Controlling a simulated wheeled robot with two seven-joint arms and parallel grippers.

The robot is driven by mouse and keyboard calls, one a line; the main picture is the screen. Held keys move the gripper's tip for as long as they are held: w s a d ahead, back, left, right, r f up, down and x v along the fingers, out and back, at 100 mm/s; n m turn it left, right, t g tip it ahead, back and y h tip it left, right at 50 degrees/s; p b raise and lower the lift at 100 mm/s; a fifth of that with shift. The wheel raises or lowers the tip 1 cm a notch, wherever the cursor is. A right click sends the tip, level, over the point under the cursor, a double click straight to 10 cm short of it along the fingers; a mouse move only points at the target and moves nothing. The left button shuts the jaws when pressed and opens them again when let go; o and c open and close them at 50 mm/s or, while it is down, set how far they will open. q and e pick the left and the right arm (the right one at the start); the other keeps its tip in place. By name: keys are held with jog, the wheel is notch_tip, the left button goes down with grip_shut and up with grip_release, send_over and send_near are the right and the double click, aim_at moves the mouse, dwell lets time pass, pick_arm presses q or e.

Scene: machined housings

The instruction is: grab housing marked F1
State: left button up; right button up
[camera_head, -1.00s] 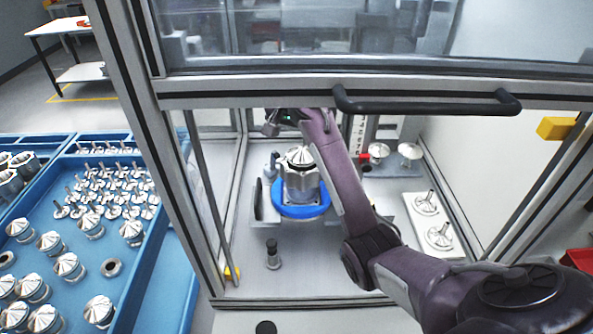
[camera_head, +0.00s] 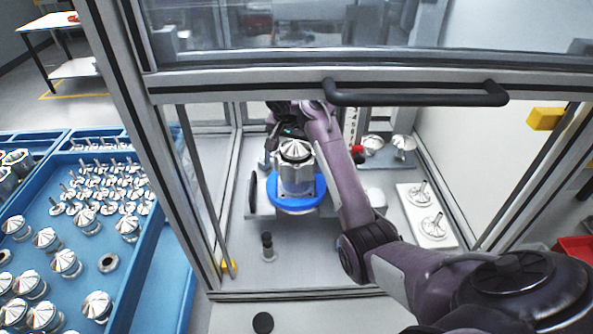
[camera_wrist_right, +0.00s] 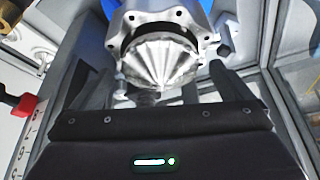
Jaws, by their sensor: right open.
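A silver machined housing (camera_head: 296,171) with a ribbed conical top stands upright on a blue round base (camera_head: 297,204) inside the framed enclosure. I cannot read any F1 mark on it. In the right wrist view the housing (camera_wrist_right: 158,45) shows its bolted flange and fluted cone up close at the top. My right gripper (camera_head: 285,125) is behind the housing in the head view, partly hidden by it and by my arm. In the wrist view its two dark fingers (camera_wrist_right: 152,85) are apart, with the cone between and beyond them. I see no contact. My left gripper is not in view.
A door handle (camera_head: 415,94) and frame bar cross above my right arm. A white plate (camera_head: 427,214) with two metal parts lies to the right. A small dark post (camera_head: 267,246) stands in front. Blue trays (camera_head: 150,250) with many metal parts are at left.

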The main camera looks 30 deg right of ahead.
jog(key=shift+a, duration=0.15)
jog(key=c, duration=0.4)
jog(key=shift+r, duration=0.1)
jog(key=c, duration=1.7)
jog(key=shift+w+r, duration=0.1)
jog(key=shift+w, duration=0.05)
jog(key=shift+c, duration=0.2)
